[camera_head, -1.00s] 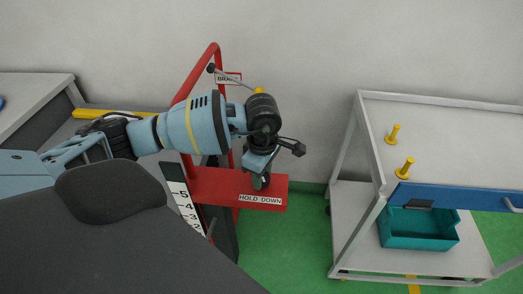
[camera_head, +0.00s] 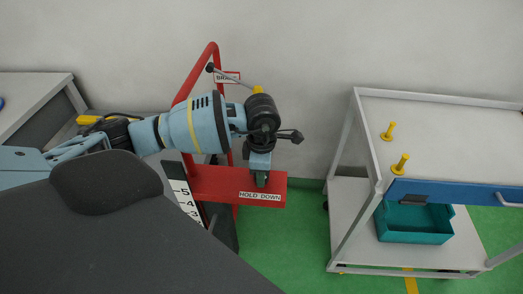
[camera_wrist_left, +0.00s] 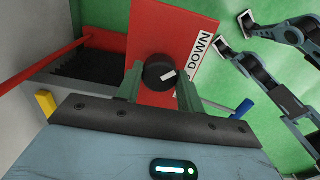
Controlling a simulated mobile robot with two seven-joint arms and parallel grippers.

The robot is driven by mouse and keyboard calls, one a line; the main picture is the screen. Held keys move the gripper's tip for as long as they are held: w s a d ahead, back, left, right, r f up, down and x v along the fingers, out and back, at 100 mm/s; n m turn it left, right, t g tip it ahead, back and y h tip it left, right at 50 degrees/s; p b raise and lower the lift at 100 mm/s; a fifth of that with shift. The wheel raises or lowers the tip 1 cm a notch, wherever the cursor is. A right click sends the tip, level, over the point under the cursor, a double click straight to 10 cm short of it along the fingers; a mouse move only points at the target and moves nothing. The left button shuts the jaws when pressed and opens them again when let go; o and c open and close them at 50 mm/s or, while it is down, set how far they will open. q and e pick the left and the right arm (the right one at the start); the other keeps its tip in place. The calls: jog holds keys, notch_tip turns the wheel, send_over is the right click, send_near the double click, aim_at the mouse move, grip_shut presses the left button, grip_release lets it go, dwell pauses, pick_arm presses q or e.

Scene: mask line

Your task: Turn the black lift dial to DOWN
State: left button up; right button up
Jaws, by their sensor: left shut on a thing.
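The black lift dial (camera_wrist_left: 158,71) sits on a red panel (camera_wrist_left: 150,30) and has a white mark on its face. In the left wrist view the mark points to the lower right, toward the HOLD DOWN label (camera_wrist_left: 195,60). My left gripper (camera_wrist_left: 161,80) is shut on the dial, with one green finger on each side. In the head view my left gripper (camera_head: 261,178) is over the red panel (camera_head: 215,182), above the label, and its wrist hides most of the dial.
A red frame (camera_head: 212,50) with a BRAKE label (camera_head: 228,78) and a thin lever rises behind the arm. A white trolley (camera_head: 450,110) with yellow pegs (camera_head: 400,163), a blue drawer front and a teal bin (camera_head: 415,236) stands at right. Green floor lies between.

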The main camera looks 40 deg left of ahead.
pick_arm(q)
jog(key=o, duration=1)
jog(key=shift+r, duration=0.1)
notch_tip(320, 180, up, 8)
jog(key=shift+f, duration=0.15)
jog(key=shift+f, duration=0.1)
